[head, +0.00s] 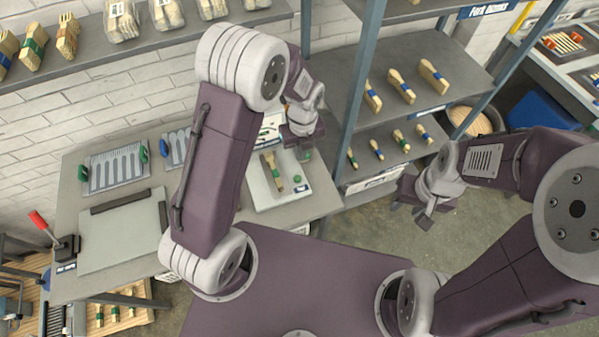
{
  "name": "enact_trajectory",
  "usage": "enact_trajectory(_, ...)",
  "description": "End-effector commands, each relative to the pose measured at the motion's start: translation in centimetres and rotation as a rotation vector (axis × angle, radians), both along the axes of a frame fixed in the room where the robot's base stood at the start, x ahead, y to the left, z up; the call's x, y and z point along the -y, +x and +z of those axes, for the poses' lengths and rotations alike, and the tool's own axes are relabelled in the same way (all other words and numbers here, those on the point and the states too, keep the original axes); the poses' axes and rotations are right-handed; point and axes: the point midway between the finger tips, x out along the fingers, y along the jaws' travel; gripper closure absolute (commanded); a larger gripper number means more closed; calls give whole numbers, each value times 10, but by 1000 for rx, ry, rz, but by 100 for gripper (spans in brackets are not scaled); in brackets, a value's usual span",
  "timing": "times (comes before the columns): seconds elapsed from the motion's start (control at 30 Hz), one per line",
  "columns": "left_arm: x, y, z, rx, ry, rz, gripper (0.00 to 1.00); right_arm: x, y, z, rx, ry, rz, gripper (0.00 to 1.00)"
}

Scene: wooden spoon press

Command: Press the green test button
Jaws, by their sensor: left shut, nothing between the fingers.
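A pale flat panel (262,201) lies on the right part of the grey workbench. A spoon bundle with a green band (272,172) lies on it. My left gripper (303,153) is shut and empty, pointing down over the panel's far right edge, just beyond the button. I cannot tell its height above the panel. My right gripper (416,212) hangs over the floor, right of the bench, away from the button; its finger gap is unclear.
Slotted metal trays (117,171) and a grey plate (124,234) lie on the left of the bench. A red-handled lever (40,222) stands at its left end. A shelf rack (400,80) with spoon bundles stands behind, right of my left gripper. Floor right of the bench is free.

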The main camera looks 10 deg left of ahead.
Motion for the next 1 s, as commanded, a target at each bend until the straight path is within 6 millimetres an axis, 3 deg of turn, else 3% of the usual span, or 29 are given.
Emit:
enact_trajectory(0.17, -1, 0, -11, -3, 1, 1, 100, 0, 0, 1, 0, 0, 0, 62)
enact_trajectory(0.7, -6, 2, -119, -3, 0, 2, 100, 0, 0, 12, 0, 0, 0, 62)
enact_trajectory(1.0, -7, 3, -140, 0, 0, 3, 100, 0, 0, 14, 0, 0, 0, 62)
